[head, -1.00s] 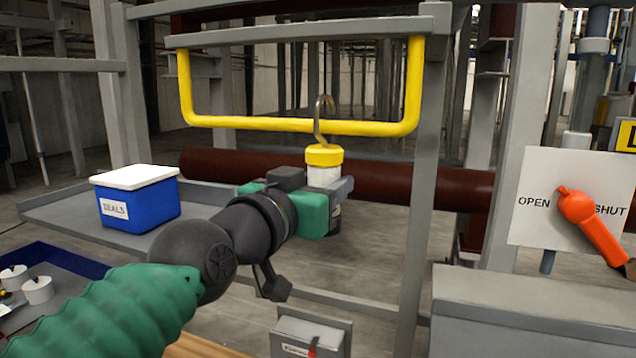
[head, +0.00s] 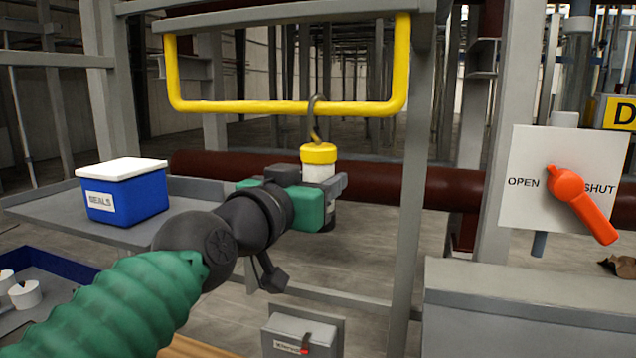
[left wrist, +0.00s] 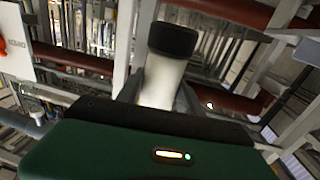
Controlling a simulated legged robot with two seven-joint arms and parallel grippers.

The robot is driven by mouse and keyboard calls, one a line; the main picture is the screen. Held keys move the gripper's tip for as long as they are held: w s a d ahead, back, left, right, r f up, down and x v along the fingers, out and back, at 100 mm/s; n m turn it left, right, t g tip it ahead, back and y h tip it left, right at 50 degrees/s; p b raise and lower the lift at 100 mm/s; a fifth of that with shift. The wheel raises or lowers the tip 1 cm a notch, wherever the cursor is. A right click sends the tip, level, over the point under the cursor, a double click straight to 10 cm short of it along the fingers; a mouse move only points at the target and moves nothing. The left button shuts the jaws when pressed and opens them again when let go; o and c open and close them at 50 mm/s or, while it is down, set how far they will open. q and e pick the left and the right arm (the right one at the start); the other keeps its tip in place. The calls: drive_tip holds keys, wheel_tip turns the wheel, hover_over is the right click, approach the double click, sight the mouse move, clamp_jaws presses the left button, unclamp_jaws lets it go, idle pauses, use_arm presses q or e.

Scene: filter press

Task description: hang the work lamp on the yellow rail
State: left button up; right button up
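The work lamp (head: 319,164) has a yellow cap, a white body and a dark metal hook on top. It is upright, just below the lower bar of the yellow rail (head: 230,107). The hook (head: 316,116) overlaps that bar, with its top a little above it; I cannot tell whether it bears on the bar. My left gripper (head: 322,196) is shut around the lamp body. In the left wrist view, the lamp's white body and black end (left wrist: 172,42) stick out from between the fingers. My right gripper is not in view.
A blue SEALS box (head: 125,192) with a white lid stands on a grey shelf (head: 55,205) at left. A dark red pipe (head: 380,180) runs behind the lamp. A grey upright (head: 410,230) and an orange OPEN/SHUT handle (head: 582,205) are to the right.

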use_arm(q)
drive_tip(key=o, duration=0.5)
drive_tip(key=shift+w+d, duration=0.1)
drive_tip(key=shift+c, duration=0.2)
drive_tip(key=shift+o, duration=0.2)
drive_tip(key=shift+d+f, duration=0.1)
